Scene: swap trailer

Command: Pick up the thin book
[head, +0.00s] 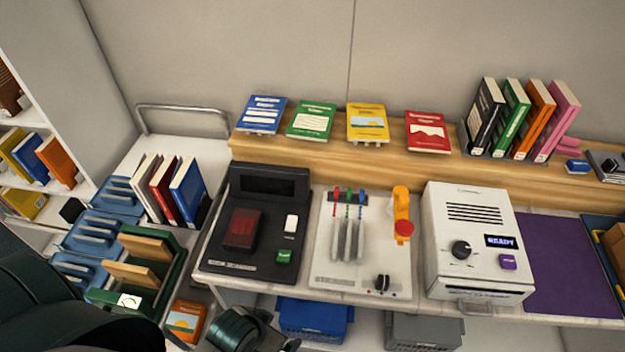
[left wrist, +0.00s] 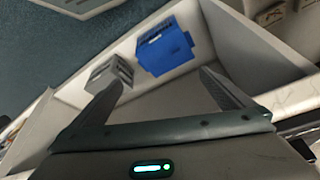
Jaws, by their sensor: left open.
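I cannot tell which book is the thin one. Four books, blue (head: 262,115), green (head: 311,121), yellow (head: 367,123) and red (head: 428,131), lie tilted on the wooden ledge. Black (head: 486,117), green (head: 510,118), orange (head: 534,120) and pink (head: 557,121) books stand upright at the ledge's right. White, red and blue books (head: 188,190) stand on the left cart. My left gripper (head: 270,338) is low at the bottom of the head view, below the counter front and away from these books. In the left wrist view its open fingers (left wrist: 162,95) hold nothing. My right gripper is out of view.
A black machine (head: 262,185), a lever panel (head: 335,270) and a white machine (head: 470,215) crowd the counter. A purple mat (head: 570,265) is bare. Below are a blue crate (head: 315,318) and a grey crate (head: 422,330). A green rack (head: 170,285) and orange book (head: 186,320) are at left.

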